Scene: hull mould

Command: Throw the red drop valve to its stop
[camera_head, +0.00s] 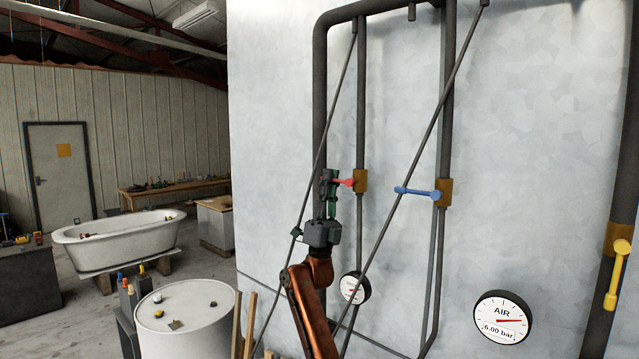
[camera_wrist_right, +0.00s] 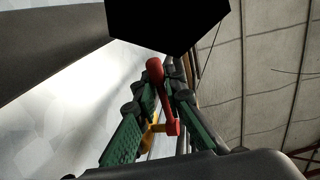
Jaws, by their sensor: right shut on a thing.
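The red drop valve has a red lever (camera_head: 344,182) on a brass body (camera_head: 360,181), mounted on a dark vertical pipe against the pale wall. In the head view the lever points left, roughly level. My right gripper (camera_head: 329,180) is at the lever's free end, shut on it, and hides the tip. In the right wrist view the red lever (camera_wrist_right: 156,75) lies between the green-padded fingers of my right gripper (camera_wrist_right: 167,92), with part of the yellow-brass body behind. My left gripper is in neither view.
A blue-handled valve (camera_head: 418,192) and a yellow-handled valve (camera_head: 617,274) sit on pipes to the right. Slanting rods cross near my right arm. An air gauge (camera_head: 502,317) reads about 6 bar. A small gauge (camera_head: 355,287) hangs below the red valve. A white drum (camera_head: 186,320) stands lower left.

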